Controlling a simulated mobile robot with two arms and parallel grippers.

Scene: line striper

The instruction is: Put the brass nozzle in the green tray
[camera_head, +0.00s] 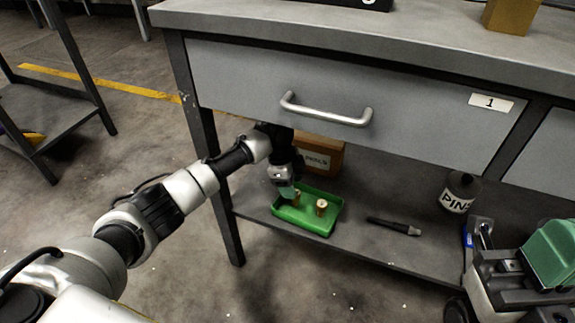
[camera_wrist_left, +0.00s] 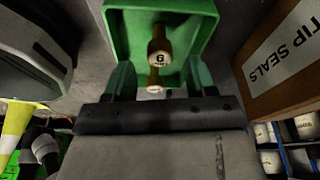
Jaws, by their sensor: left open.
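The green tray (camera_head: 322,228) stands on the lower shelf under the bench drawer; in the left wrist view its green floor and walls (camera_wrist_left: 113,25) fill the top middle. Two small brass pieces are in the tray. One brass piece (camera_head: 321,207) stands near the tray's middle. The other brass piece (camera_head: 296,200) is right by my left gripper (camera_head: 289,194). In the left wrist view one piece (camera_wrist_left: 159,47) carries a dark mark, and the other (camera_wrist_left: 154,80) lies between my open left fingers (camera_wrist_left: 160,82), with gaps on both sides. My right gripper (camera_head: 518,262) is partly visible at lower right.
A cardboard box (camera_head: 318,158) stands behind the tray; its side reads TIP SEALS in the left wrist view (camera_wrist_left: 285,55). A dark tool (camera_head: 394,226) and a PINS container (camera_head: 460,192) are right of the tray. The drawer (camera_head: 340,85) overhangs the shelf.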

